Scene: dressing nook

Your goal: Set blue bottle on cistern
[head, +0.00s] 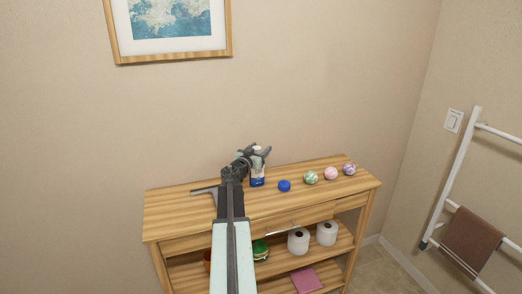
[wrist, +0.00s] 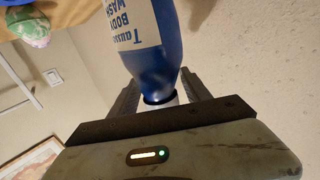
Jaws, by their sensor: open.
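The blue bottle (head: 257,182) stands on top of the wooden console, with a white upper part, partly hidden behind my gripper in the head view. My gripper (head: 262,155) is at the bottle's upper end. In the wrist view, the bottle (wrist: 152,62) has a pale "BODY WASH" label, and its narrow white neck end lies between the two dark fingers of my gripper (wrist: 160,92). The jaws are open, one finger on each side of the neck; I cannot tell whether either touches it. No cistern shows in either view.
On the console top (head: 180,216), a blue ball (head: 284,186) sits just right of the bottle, with green (head: 311,178), pink (head: 330,173) and purple (head: 349,169) balls beyond. Toilet rolls (head: 298,241) stand on the shelf below. A white towel rail (head: 458,165) stands right.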

